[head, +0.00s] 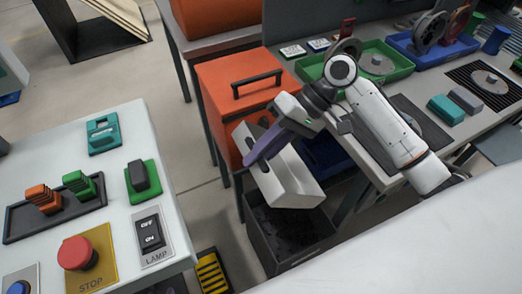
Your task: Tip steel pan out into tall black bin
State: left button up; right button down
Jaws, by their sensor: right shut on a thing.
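The steel pan (288,180) is a pale grey, open box in the middle of the head view. My right gripper (262,150) is shut on its upper edge, and the arm comes in from the right. The pan is tilted and hangs over the tall black bin (262,238). The bin stands on the floor, and the pan hides part of its opening. The inside of the bin looks dark; I cannot make out clearly what lies in it. I cannot tell what is inside the pan. My left gripper is not in view.
An orange cabinet (232,88) with a black handle stands behind the pan. A grey bench (462,130) with green and blue trays is at right. A white table (120,190) with a red STOP button and lamp switch is at left.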

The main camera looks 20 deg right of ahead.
jog(key=shift+d, duration=0.1)
jog(key=shift+a+f+h, duration=0.15)
jog(key=shift+a+h, duration=0.05)
jog(key=shift+h, duration=0.2)
jog(key=a+f+h+p, duration=0.1)
jog(key=a+f+h, duration=0.4)
jog(key=h, duration=0.3)
jog(key=shift+a+f, duration=0.2)
jog(key=shift+f, duration=0.05)
